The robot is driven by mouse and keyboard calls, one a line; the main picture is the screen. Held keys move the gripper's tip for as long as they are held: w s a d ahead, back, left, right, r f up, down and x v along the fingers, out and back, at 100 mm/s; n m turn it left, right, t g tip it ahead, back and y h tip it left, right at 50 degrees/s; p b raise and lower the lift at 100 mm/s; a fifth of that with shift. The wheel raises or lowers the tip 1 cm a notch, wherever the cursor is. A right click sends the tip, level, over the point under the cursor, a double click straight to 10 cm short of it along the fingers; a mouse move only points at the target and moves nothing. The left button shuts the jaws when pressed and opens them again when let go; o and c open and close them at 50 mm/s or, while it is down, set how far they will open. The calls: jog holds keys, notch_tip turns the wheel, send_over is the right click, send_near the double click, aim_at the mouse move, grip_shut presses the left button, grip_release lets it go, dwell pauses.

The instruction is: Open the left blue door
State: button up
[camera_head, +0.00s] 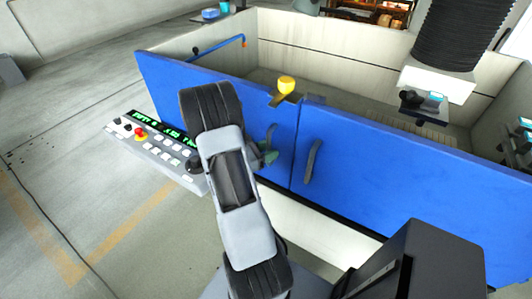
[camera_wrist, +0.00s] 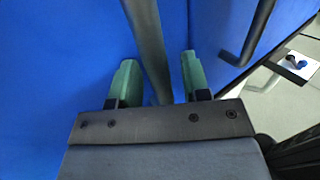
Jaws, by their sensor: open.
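The left blue door (camera_head: 165,80) stands upright, its edge meeting the right blue door (camera_head: 420,180) at a narrow seam. Its dark bar handle (camera_head: 271,132) is near that seam, partly hidden by my arm in the head view. My gripper (camera_head: 266,153) is at this handle. In the wrist view, the green fingers of my gripper (camera_wrist: 157,82) are open, one on each side of the handle (camera_wrist: 147,40). The left door also fills the left of the wrist view (camera_wrist: 50,80).
The right door's handle (camera_head: 313,161) is close to the right of my gripper. A control panel (camera_head: 155,140) with a red button juts out at left. Open floor lies in front at left.

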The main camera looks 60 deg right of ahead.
grip_shut()
dwell(0.3)
